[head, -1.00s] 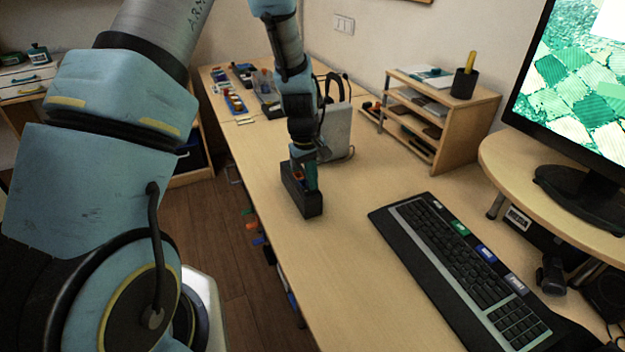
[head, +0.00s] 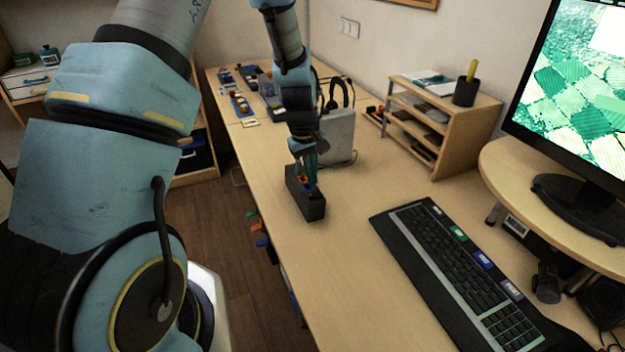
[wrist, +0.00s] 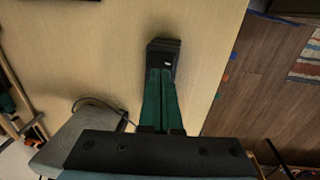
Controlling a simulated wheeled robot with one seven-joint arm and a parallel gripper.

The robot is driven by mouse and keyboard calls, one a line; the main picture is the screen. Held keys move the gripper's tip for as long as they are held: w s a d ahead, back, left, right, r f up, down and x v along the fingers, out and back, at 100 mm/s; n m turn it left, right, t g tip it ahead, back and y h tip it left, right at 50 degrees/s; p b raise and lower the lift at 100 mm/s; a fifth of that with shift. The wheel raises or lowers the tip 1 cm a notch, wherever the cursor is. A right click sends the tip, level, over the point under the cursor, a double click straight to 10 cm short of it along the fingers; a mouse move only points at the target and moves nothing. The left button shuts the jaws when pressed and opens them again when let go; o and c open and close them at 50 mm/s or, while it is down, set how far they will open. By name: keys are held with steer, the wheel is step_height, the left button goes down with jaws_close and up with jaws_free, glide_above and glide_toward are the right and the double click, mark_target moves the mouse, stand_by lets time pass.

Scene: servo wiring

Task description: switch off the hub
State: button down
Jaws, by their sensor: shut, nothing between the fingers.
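The hub appears to be the small black box (head: 312,207) standing on the wooden desk near its left edge. A small reddish part and a blue part show at its top, but the switch and its position are too small to make out. In the wrist view the black box (wrist: 165,46) lies just beyond my fingertips, with a small white mark on it. My gripper (head: 311,179) points down over the box, its green fingers shut and empty. In the wrist view the fingertips (wrist: 161,72) overlap the box's near part; I cannot tell whether they touch it.
A grey upright case (head: 338,137) with black headphones stands behind the box. A black keyboard (head: 465,265) lies to the right, a wooden shelf (head: 470,130) beyond it. Several small parts lie at the desk's far end. The desk in front of the box is clear.

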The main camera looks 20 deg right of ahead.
mark_target(316, 193)
steer(key=shift+d+r+b, duration=0.2)
steer(key=shift+r+b, duration=0.65)
step_height(316, 193, up, 9)
steer(key=d+b, duration=0.1)
steer(key=b, duration=0.1)
steer(key=shift+f, duration=0.2)
steer(key=shift+w, duration=0.1)
steer(key=s+a+r, duration=0.1)
steer(key=s+a, duration=0.2)
steer(key=a, duration=0.6)
steer(key=s+a+r+m+t, duration=0.1)
steer(key=s+a, duration=0.2)
steer(key=a, duration=0.7)
steer(key=s+a+m+y, duration=0.1)
steer(key=s+a, duration=0.1)
steer(key=a, duration=0.8)
steer(key=shift+s+r, duration=0.4)
